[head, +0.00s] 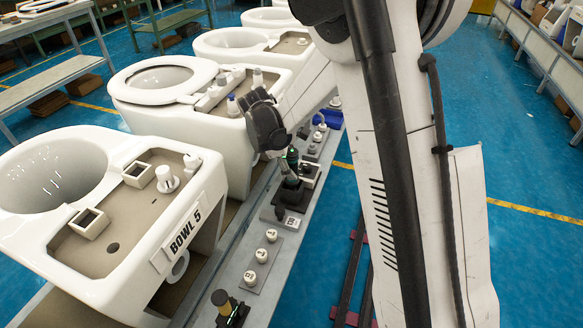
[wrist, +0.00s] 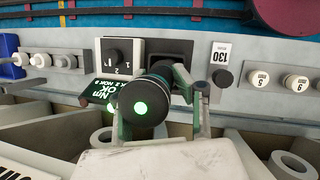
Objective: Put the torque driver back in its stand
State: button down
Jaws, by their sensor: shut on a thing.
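The torque driver (wrist: 148,100) is a dark cylinder with green parts and a lit green spot on its end facing the wrist camera. My gripper (wrist: 163,106) is shut on it, with fingers at its sides. In the head view, my gripper (head: 290,158) is above the bench strip and the driver (head: 292,160) points downward from it. A dark block on a black base (head: 287,196), which looks like the stand, is directly below. The driver's lower end is hidden in the wrist view, so I cannot tell whether it is in the stand.
A "130" plate (wrist: 220,62) and numbered knobs (head: 261,255) line the strip. The BOWL 5 toilet (head: 110,220) stands left. A blue bin (head: 330,118) is farther along.

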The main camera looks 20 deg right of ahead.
jog(key=c, duration=1.3)
grip_release()
jog(key=v, duration=1.2)
jog(key=shift+r, duration=0.1)
